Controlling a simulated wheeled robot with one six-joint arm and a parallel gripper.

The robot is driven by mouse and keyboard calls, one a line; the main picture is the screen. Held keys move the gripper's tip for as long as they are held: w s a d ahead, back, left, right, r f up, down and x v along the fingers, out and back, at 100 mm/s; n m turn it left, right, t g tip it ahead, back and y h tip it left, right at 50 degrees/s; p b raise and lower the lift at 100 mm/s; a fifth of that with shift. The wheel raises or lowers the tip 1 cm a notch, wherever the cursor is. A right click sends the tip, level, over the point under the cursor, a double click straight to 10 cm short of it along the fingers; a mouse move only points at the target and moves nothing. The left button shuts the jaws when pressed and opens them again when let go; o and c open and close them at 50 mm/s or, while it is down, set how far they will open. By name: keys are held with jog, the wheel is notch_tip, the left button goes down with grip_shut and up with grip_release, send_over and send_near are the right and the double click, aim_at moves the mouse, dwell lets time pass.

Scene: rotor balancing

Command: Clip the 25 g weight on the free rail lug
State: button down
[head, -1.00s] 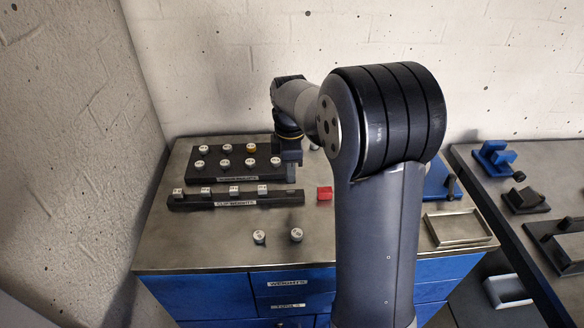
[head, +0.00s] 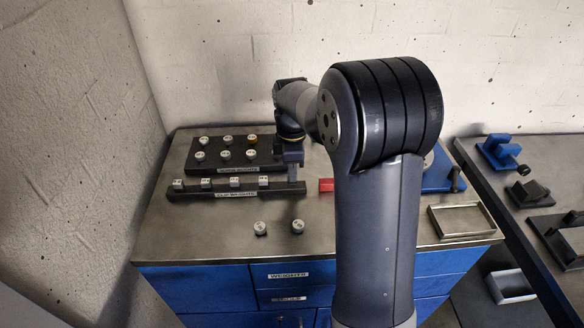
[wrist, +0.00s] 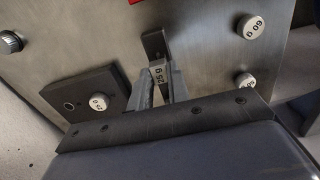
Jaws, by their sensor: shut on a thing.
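My gripper (wrist: 163,90) is shut on the clip weight marked 25 g (wrist: 158,73) in the wrist view. The weight sits at the near end of a dark bar (wrist: 154,42), which looks like the right end of the clip-weight rail (head: 236,194). I cannot tell whether the weight touches the bar. In the head view my gripper (head: 293,178) is low over the rail's right end, and the held weight is hard to make out there. Several other clip weights (head: 235,181) stand along the rail to its left. I cannot make out a free rail lug.
A dark rack with several round weights (head: 226,155) stands behind the rail. Two loose round weights, one left (head: 261,228) and one right (head: 298,226), stand on the bench in front. A red block (head: 326,185) is right of the rail, partly behind my arm. An empty tray (head: 460,220) lies farther right.

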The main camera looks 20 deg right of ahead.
jog(key=shift+f, duration=0.75)
dwell(0.4)
jog(key=c, duration=1.3)
grip_release()
jog(key=shift+r, duration=0.1)
jog(key=shift+c, duration=0.7)
jog(key=shift+r, duration=0.1)
jog(key=shift+r+p, duration=2.3)
jog(key=shift+r, duration=0.6)
